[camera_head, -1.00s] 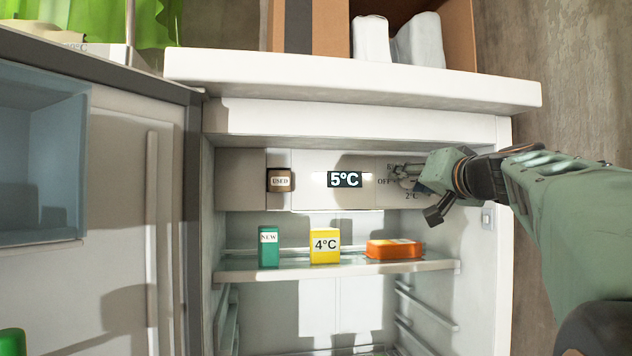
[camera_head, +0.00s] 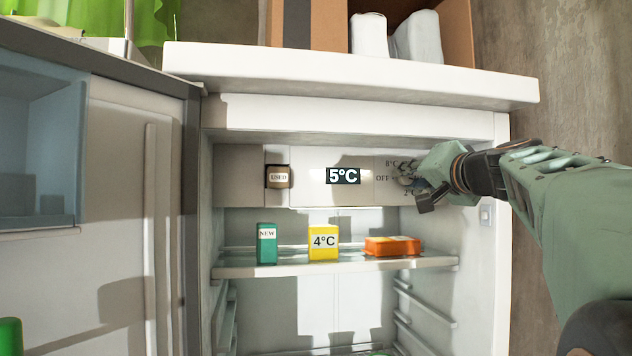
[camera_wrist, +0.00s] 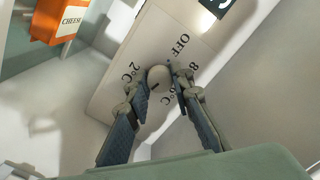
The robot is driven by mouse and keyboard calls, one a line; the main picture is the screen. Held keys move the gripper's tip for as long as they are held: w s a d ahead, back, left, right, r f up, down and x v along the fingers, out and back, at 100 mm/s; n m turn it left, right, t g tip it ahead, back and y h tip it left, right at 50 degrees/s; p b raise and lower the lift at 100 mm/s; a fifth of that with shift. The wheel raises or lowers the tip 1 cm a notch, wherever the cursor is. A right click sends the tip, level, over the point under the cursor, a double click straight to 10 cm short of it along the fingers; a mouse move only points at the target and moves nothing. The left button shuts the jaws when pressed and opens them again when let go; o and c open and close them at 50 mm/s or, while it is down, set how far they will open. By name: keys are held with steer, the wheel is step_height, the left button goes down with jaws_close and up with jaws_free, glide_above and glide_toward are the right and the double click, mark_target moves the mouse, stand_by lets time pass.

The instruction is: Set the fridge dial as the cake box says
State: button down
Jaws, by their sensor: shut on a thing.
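The fridge dial (camera_wrist: 158,74) is a round pale knob on a panel marked OFF, 2°C and 8°C, with another mark partly hidden. My gripper (camera_wrist: 157,80) is shut on the dial, one finger on each side. In the head view my gripper (camera_head: 410,180) covers most of the dial. The fridge display (camera_head: 343,176) reads 5°C. A yellow box (camera_head: 323,243) marked 4°C stands on the shelf. I cannot read the word cake on any box.
A green box marked NEW (camera_head: 267,244) and an orange box (camera_head: 393,246), marked CHEESE in the wrist view, share the glass shelf (camera_head: 290,270). A brown USED container (camera_head: 278,178) sits left of the display. The open door (camera_head: 110,220) fills the left. Cardboard box (camera_head: 309,28) stands above.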

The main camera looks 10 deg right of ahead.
steer(key=m, duration=0.4)
steer(key=shift+m, duration=0.4)
steer(key=m, duration=0.4)
steer(key=shift+m, duration=0.4)
steer(key=c, duration=1.7)
jaws_free()
